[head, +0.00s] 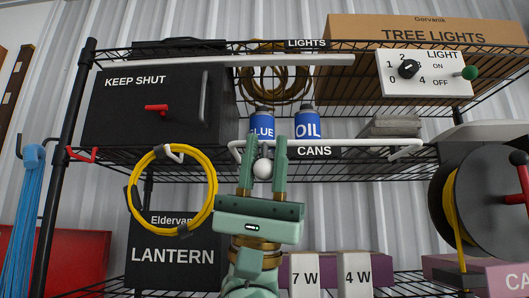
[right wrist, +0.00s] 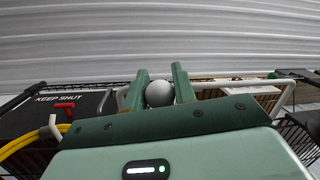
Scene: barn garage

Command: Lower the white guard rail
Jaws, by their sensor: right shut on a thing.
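The white guard rail (head: 350,148) runs along the front of the middle shelf, above the CANS label, with bent ends. It also shows in the right wrist view (right wrist: 253,91). A round white knob (head: 262,169) sits at the rail's left part. My right gripper (head: 263,150) comes up from below, its two green fingers on either side of the knob and shut on it. The knob shows between the fingers in the right wrist view (right wrist: 159,93). The fingers hide a short stretch of the rail. My left gripper is not in view.
Blue GLUE (head: 262,124) and OIL (head: 307,125) cans stand behind the rail. A yellow cable loop (head: 208,213) hangs left of my gripper, and a cable reel (head: 485,205) is at right. Boxes marked 7 W (head: 305,276) and 4 W (head: 357,275) stand below.

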